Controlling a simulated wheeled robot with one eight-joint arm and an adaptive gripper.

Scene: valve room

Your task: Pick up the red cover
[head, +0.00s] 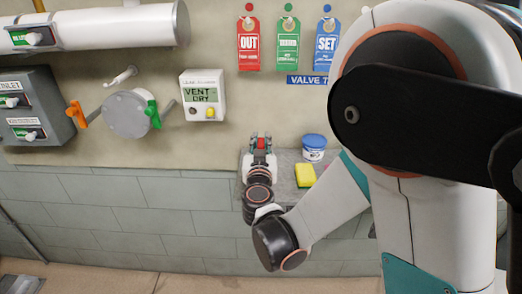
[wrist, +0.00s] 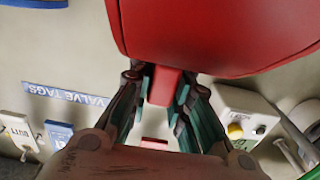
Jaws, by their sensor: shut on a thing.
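The red cover (wrist: 215,35) fills the upper part of the wrist view, close to the camera. A narrower red part of it extends down between the fingers of my gripper (wrist: 163,88), which is shut on it. In the head view, my gripper (head: 261,138) is above the left part of the grey ledge, near the wall. Only a small red patch of the cover (head: 261,143) shows there between the fingers; the rest is hidden by the gripper. I cannot tell from this view whether the cover is touching the ledge.
On the ledge (head: 284,161) are a yellow sponge (head: 305,175) and a blue-lidded tub (head: 314,147), right of my gripper. A display box (head: 203,95), a round valve body with orange and green handles (head: 127,113) and hanging tags (head: 288,45) are on the wall.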

